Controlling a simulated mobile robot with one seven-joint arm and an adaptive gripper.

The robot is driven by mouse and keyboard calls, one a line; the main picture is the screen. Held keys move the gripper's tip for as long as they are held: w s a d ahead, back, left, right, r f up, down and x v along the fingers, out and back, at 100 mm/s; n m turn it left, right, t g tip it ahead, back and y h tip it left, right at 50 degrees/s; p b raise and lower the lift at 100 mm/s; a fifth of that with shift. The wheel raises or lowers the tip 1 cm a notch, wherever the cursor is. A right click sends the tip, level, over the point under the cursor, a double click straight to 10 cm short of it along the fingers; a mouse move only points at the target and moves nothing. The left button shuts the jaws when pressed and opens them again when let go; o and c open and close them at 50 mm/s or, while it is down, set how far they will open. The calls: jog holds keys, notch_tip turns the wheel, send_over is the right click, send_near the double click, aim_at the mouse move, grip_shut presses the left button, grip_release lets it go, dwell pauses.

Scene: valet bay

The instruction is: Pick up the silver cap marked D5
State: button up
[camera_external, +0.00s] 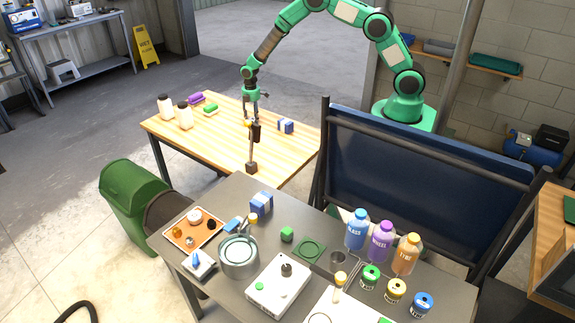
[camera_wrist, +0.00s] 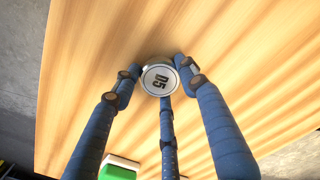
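The silver cap marked D5 (camera_wrist: 158,80) shows in the wrist view, a round disc with a dark rim and black lettering facing the camera. My gripper (camera_wrist: 160,77) has its three blue fingers closed in around the cap, with fingertips against its rim at left, right and below. The cap lies between the tips, over the light wooden table (camera_wrist: 80,60); whether it is clear of the surface I cannot tell. In the external view my gripper (camera_external: 249,118) is low over the wooden table (camera_external: 210,140), and the cap is too small to make out there.
On the wooden table are white bottles (camera_external: 185,115), a purple block (camera_external: 195,98), a green block (camera_external: 211,109) and a blue box (camera_external: 285,126). The grey counter (camera_external: 235,195) in front is crowded.

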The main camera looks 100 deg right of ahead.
aim_at(253, 119)
jog(key=shift+c, duration=0.2)
notch_tip(253, 119, up, 10)
jog(key=p, duration=0.2)
dwell(0.6)
